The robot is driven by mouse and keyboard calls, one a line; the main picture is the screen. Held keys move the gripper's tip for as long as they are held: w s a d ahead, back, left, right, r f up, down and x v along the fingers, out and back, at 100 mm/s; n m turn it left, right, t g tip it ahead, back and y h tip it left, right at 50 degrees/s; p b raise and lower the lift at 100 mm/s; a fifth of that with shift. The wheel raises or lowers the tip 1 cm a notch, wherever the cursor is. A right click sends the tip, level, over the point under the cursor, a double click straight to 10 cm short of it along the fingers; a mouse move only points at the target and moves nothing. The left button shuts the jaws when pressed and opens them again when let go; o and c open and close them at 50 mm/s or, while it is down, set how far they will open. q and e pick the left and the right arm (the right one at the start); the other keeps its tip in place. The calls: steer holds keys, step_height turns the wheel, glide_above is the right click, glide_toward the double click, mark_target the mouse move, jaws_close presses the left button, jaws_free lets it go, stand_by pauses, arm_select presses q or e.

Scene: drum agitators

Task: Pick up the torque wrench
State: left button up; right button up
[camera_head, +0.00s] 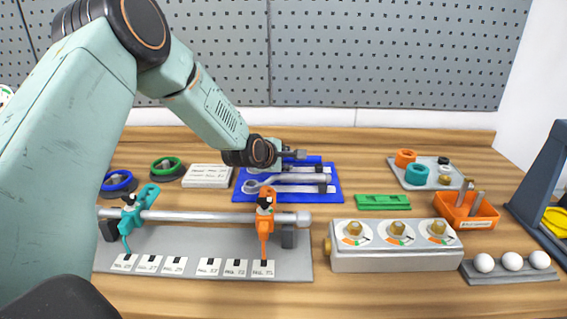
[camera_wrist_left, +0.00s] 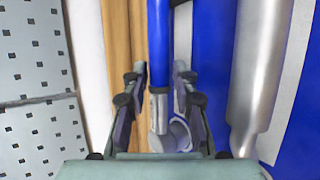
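In the left wrist view a tool with a blue handle (camera_wrist_left: 160,45) and a silver shaft end (camera_wrist_left: 159,108) lies between my left fingers; I take it to be the torque wrench. My left gripper (camera_wrist_left: 160,78) is open around it, with a finger on each side. Whether the fingers touch it I cannot tell. In the head view my left gripper (camera_head: 297,154) is over the back of the blue mat (camera_head: 247,196) and largely hides this tool. Silver wrenches (camera_head: 300,179) lie in front of it on the mat. My right gripper is not in view.
A grey rack with a rod (camera_head: 225,217) and clamps stands in front of the mat. A white box (camera_head: 206,176) is left of it, a green block (camera_head: 382,202) right. A dial box (camera_head: 395,258) is at front right. A pegboard wall (camera_head: 375,50) stands behind.

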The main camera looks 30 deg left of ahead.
arm_select(q)
steer(key=shift+w+d+f, duration=0.1)
steer(key=shift+w+f, duration=0.1)
steer(key=shift+w, duration=0.2)
steer(key=shift+s+r, duration=0.1)
steer(key=shift+s, duration=0.05)
jaws_close()
steer(key=shift+w, duration=0.2)
